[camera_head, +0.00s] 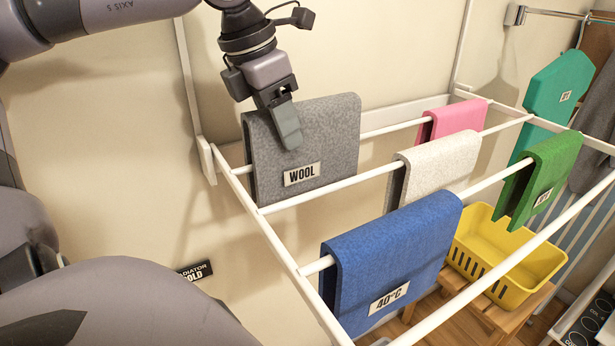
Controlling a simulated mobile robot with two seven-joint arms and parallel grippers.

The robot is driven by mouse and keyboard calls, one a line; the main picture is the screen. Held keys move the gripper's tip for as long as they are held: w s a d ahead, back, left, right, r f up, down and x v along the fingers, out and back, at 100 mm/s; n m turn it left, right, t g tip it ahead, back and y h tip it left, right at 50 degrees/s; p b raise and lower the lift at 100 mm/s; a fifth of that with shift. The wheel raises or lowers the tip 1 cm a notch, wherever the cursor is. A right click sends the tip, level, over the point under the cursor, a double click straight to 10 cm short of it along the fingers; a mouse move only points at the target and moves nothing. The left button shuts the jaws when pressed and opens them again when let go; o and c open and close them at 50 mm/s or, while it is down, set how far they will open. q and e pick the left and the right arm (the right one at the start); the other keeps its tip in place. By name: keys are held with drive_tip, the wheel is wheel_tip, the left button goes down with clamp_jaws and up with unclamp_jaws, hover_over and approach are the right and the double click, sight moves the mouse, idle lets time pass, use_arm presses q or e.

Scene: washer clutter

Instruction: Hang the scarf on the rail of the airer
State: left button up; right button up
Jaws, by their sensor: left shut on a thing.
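The scarf, a folded grey felt cloth (335,135) with a WOOL label, is at the back left of the white airer (277,245). My left gripper (287,125) points down and is shut on the scarf's upper part. The scarf's fold stands clearly above the line of the back rail (393,127), which shows at both sides of the cloth. Its lower part overlaps that rail, and its bottom edge is near the second rail (330,188). I cannot tell whether the rail lies between its two layers. My right gripper is not in view.
Pink (455,119), white (440,165), blue (395,255) and green (550,172) cloths hang on the airer's rails. A yellow basket (510,285) stands on a wooden stool below. Teal (555,95) and grey garments hang at the right. The wall is close behind the airer.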

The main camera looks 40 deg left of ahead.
use_arm(q)
wheel_tip(320, 180, up, 2)
drive_tip(key=shift+r+p, duration=0.15)
drive_tip(key=shift+p, duration=0.5)
wheel_tip(320, 180, up, 2)
drive_tip(key=shift+r+p, duration=0.2)
drive_tip(key=shift+p, duration=0.3)
drive_tip(key=shift+r, duration=3)
drive_tip(key=shift+d, duration=0.15)
